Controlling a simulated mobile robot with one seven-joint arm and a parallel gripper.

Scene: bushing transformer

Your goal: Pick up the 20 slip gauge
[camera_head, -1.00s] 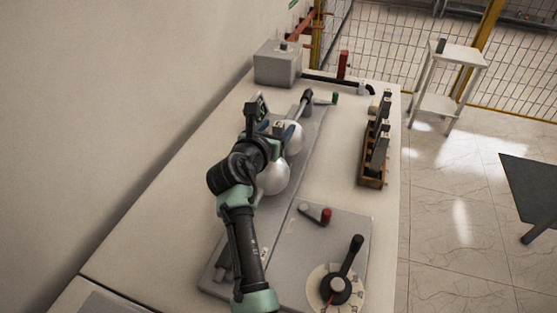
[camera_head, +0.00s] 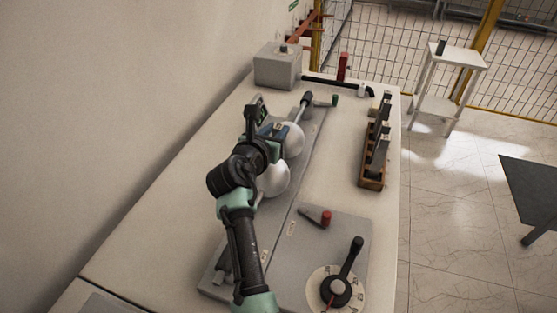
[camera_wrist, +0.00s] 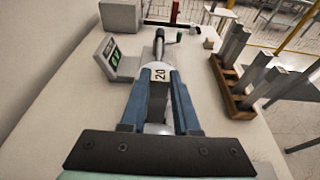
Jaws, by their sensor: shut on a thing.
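The 20 slip gauge (camera_wrist: 158,98) is a grey block with "20" on its pale end face, seen in the wrist view. My gripper (camera_wrist: 161,80) has its two blue fingers shut on its sides. In the head view my gripper (camera_head: 277,131) is above the grey measuring bed, close to the upper white sphere; the gauge itself is hard to make out there. Whether the gauge touches anything below is hidden.
A wooden rack (camera_head: 371,183) with several upright gauges stands to the right. Two white spheres (camera_head: 273,179) sit on the grey bed beneath my arm. A dial with a black lever (camera_head: 340,287) is at the front. A grey box (camera_head: 277,70) stands at the back.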

